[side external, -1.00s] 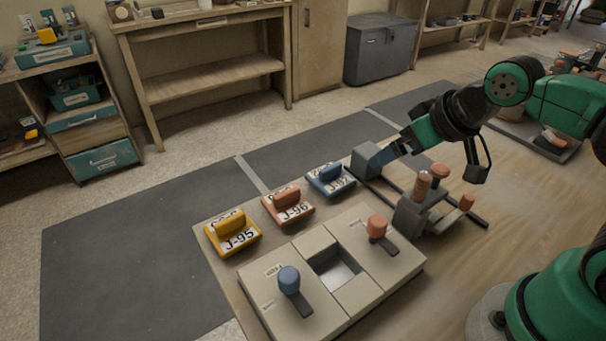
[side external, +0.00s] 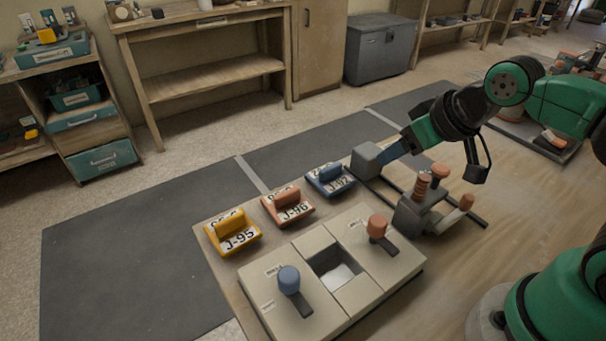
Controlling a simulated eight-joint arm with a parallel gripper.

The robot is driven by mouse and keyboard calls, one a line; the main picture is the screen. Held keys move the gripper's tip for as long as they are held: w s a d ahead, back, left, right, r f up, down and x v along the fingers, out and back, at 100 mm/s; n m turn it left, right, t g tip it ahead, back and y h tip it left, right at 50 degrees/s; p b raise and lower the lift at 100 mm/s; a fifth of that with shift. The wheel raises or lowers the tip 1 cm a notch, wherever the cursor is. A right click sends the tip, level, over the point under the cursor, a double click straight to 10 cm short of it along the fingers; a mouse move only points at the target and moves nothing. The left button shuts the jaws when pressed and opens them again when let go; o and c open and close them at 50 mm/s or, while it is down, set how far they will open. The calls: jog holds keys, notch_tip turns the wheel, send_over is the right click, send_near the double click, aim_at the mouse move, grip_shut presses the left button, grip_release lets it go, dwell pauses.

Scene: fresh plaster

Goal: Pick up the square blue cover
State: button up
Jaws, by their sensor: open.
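The square blue cover (side external: 330,180) lies on the tan board, the rightmost of three covers in a row. It has a raised blue grip and a white label whose number I cannot read surely. My gripper (side external: 447,141) is to its right and higher in the picture, with its dark fingers spread apart and no cover held. It is clear of the blue cover. The orange cover (side external: 287,207), labelled J-96, and the yellow cover (side external: 232,233), labelled J-95, sit to the left of the blue one.
A beige panel (side external: 372,295) with a blue-knobbed lever (side external: 290,280), an orange-knobbed lever (side external: 377,227) and a square opening stands in front of the covers. A grey fixture (side external: 410,216) with orange handles stands below my gripper. Dark mats (side external: 130,260) beyond the covers are clear.

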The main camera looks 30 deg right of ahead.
jog(key=n+g+y, duration=0.2)
jog(key=n+g, duration=0.5)
jog(key=n, duration=1.1)
send_over(331, 166)
jog(key=d, duration=0.1)
notch_tip(331, 166, down, 5)
jog(key=shift+s, duration=0.15)
jog(key=shift+f, duration=0.55)
jog(key=f, duration=0.3)
jog(key=a+f, duration=0.1)
jog(key=f, duration=0.1)
jog(key=shift+r, duration=0.1)
grip_shut()
